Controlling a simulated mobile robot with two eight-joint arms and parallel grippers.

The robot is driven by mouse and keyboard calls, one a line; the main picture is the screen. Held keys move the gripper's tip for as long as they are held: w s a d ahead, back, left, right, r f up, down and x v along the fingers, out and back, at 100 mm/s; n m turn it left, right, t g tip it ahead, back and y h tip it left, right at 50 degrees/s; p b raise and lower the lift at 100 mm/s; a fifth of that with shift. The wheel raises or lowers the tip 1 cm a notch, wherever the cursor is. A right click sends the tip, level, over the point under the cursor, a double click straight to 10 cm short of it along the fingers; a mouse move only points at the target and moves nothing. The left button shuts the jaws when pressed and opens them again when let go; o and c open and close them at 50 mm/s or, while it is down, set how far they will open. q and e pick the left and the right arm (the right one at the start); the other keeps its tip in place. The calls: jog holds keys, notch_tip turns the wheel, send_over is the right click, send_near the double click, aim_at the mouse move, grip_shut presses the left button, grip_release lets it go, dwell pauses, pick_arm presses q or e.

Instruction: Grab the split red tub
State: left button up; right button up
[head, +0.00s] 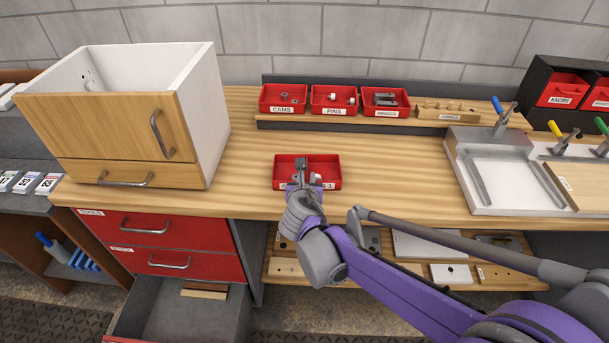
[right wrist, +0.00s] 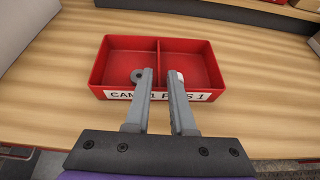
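The split red tub (head: 322,167) sits on the wooden bench top in the middle of the head view. It has a divider and two compartments, and a white label on its front wall. The tub also shows in the right wrist view (right wrist: 196,62), with a grey ring in the left compartment and a small white piece, partly hidden by a finger, in the right one. My right gripper (head: 299,168) is at the tub's front wall. In the right wrist view its fingers (right wrist: 162,78) are apart, one on each side of the divider's line. Whether they touch the tub is unclear. My left gripper is out of view.
Red tubs labelled CAMS (head: 283,98), PINS (head: 334,99) and a third (head: 386,101) stand on a rear shelf. A wooden cabinet (head: 111,126) stands left. A white fixture (head: 507,179) with clamps is right. Bench around the split tub is clear.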

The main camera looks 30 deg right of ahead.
jog(key=x, duration=0.5)
jog(key=shift+w+d+f, duration=0.1)
jog(key=shift+w+f, duration=0.1)
jog(key=shift+w, duration=0.1)
grip_shut()
dwell(1.2)
